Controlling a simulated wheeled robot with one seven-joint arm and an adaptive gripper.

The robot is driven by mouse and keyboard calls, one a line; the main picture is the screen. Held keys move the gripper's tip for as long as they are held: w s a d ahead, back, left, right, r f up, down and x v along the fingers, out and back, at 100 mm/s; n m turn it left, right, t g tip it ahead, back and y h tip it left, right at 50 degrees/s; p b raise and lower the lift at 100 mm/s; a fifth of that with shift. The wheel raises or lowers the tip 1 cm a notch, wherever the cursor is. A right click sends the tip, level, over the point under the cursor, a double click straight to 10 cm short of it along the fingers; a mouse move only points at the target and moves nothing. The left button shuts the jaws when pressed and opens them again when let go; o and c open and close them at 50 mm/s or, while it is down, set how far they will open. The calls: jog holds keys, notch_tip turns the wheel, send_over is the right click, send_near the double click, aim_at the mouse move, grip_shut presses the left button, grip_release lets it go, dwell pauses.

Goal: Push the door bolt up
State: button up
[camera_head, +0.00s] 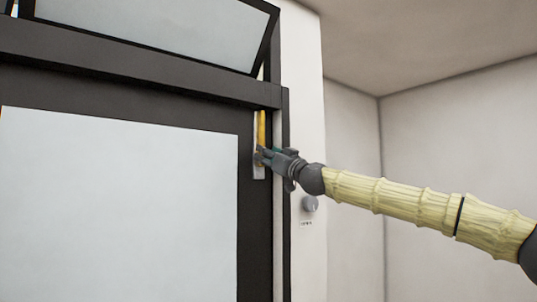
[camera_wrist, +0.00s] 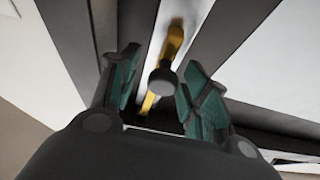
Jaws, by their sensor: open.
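The door bolt is a yellow rod (camera_head: 261,128) on a pale upright plate (camera_head: 259,172) near the top right corner of the dark-framed door (camera_head: 120,200). In the wrist view the yellow rod (camera_wrist: 173,42) carries a dark round knob (camera_wrist: 161,82). My gripper (camera_head: 264,157) is at the lower part of the bolt in the head view and hides the knob there. In the wrist view my gripper (camera_wrist: 160,95) is open, with a teal-padded finger on each side of the knob. I cannot tell whether either finger touches it.
A dark crossbar (camera_head: 140,62) runs above the door, with a tilted window pane (camera_head: 160,28) over it. The corner to the right is bare wall.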

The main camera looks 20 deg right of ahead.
aim_at(263, 138)
grip_shut()
jog(key=shift+r, duration=0.15)
notch_tip(263, 138, up, 4)
jog(key=shift+a+r, duration=0.1)
jog(key=shift+r, duration=0.15)
jog(key=shift+s+r, duration=0.1)
jog(key=shift+r, duration=0.15)
jog(key=shift+d, duration=0.2)
jog(key=shift+c, duration=0.6)
grip_release()
jog(key=shift+o, duration=0.6)
jog(key=shift+f, duration=0.1)
